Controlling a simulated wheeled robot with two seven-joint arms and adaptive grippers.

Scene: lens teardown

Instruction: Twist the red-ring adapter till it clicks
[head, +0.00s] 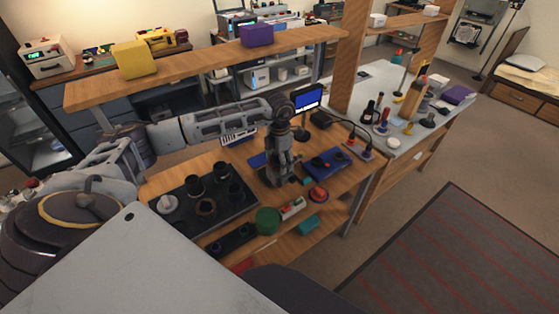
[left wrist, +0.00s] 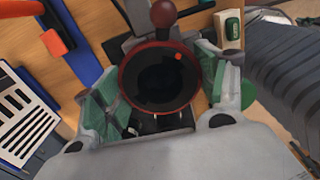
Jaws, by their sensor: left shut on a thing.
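The red-ring adapter (left wrist: 128,84) shows in the left wrist view as a red ring around a dark round opening, with a small red-orange mark (left wrist: 178,57) inside near its upper right. My left gripper (left wrist: 160,88) is shut on it, with a green-padded finger at each side of the ring. A dark red ball knob (left wrist: 163,13) stands just beyond the ring. In the head view my left gripper (head: 281,172) points down over the wooden workbench (head: 255,195); the adapter is hidden there by the gripper. My right gripper is not in view.
A black tray (head: 225,217) with several dark cylinders lies left of my gripper. A green cylinder (head: 268,220), a red round piece (head: 318,194) and a teal block (head: 307,224) lie nearer the front.

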